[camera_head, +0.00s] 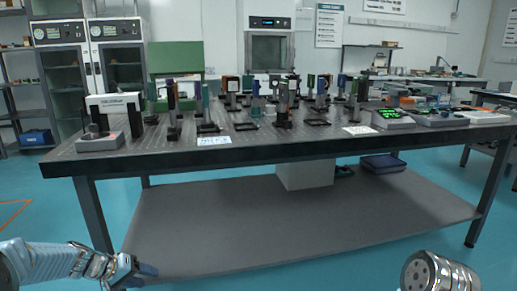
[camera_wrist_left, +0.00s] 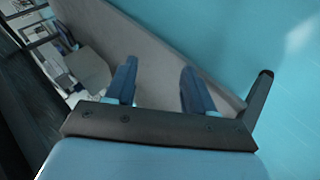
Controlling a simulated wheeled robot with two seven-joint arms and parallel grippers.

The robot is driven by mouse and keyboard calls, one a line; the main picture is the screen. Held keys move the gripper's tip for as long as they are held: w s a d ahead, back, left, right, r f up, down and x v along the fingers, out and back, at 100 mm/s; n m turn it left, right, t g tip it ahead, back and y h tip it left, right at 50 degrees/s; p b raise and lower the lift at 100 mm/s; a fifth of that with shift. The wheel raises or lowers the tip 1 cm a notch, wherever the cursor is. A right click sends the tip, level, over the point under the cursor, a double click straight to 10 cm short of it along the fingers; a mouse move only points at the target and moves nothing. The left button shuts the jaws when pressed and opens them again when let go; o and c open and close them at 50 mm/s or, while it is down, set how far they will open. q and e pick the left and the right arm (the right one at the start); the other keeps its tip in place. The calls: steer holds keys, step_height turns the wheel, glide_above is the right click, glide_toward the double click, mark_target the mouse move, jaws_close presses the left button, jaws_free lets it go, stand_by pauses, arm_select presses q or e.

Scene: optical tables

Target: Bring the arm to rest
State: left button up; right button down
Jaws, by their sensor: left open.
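My left gripper (camera_head: 148,271) shows at the lower left of the head view, low in front of the table's lower shelf. In the left wrist view its two blue fingers (camera_wrist_left: 160,90) stand apart with nothing between them. Part of my right arm (camera_head: 438,272) shows at the bottom right of the head view as a metal cylinder. The right gripper is out of view.
A long optical table (camera_head: 250,152) with several optical mounts stands ahead. Its grey lower shelf (camera_head: 300,220) lies near my left gripper. Two glass-door cabinets (camera_head: 92,70) stand at the back left. The blue floor (camera_head: 45,215) at left is mostly clear.

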arm_select(q)
steer(key=s+d+f+g+y, duration=0.1)
steer(key=s+d+f, duration=0.3)
steer(key=f, duration=0.3)
steer(key=s+d+f+g+y, duration=0.1)
steer(key=s+d+f+g, duration=0.1)
steer(key=s+d+f, duration=0.3)
steer(key=s+d+f+g, duration=0.1)
steer(key=s+d+f, duration=0.25)
steer(key=f, duration=0.45)
steer(key=s+d+f+m, duration=0.1)
steer(key=s+d+f, duration=0.1)
steer(key=s+d, duration=0.3)
steer(key=s+d+f+m+g, duration=0.1)
steer(key=s+d+f, duration=0.2)
steer(key=s, duration=0.6)
steer(key=shift+s+d, duration=0.3)
steer(key=shift+d, duration=0.65)
